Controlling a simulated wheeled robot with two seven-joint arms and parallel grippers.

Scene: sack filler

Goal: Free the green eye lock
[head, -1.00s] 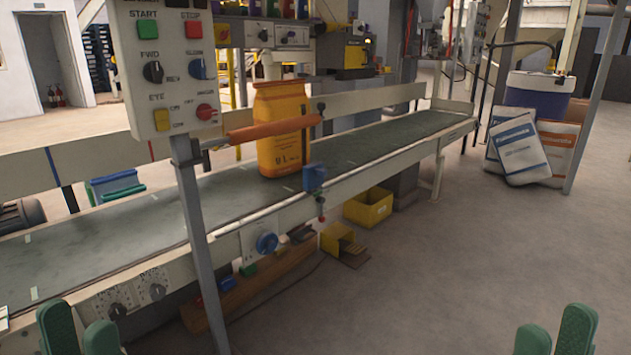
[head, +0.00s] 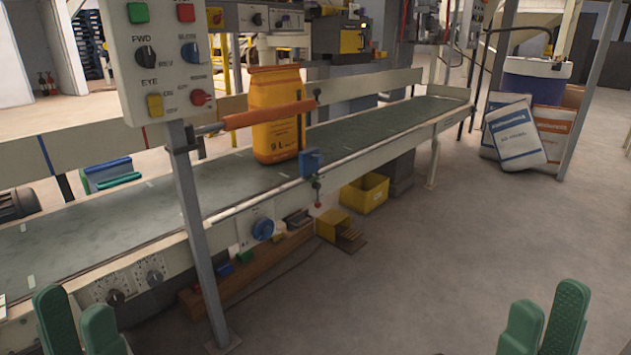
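A blue eye box (head: 311,162) sits on the near rail of the conveyor, in front of an orange sack (head: 275,115) standing on the belt. Below the box hangs a small fitting with a red knob (head: 318,205). A small dark, possibly green, part (head: 316,184) shows just above the knob; it is too small to tell whether it is the green eye lock. My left gripper (head: 74,302) is at the bottom left, open and empty. My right gripper (head: 547,300) is at the bottom right, open and empty.
A control panel (head: 172,65) on a grey post (head: 200,235) stands in front of the conveyor belt (head: 110,232). An orange padded bar (head: 270,115) reaches across the sack. A yellow bin (head: 364,193) and yellow pedal (head: 335,225) are on the floor.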

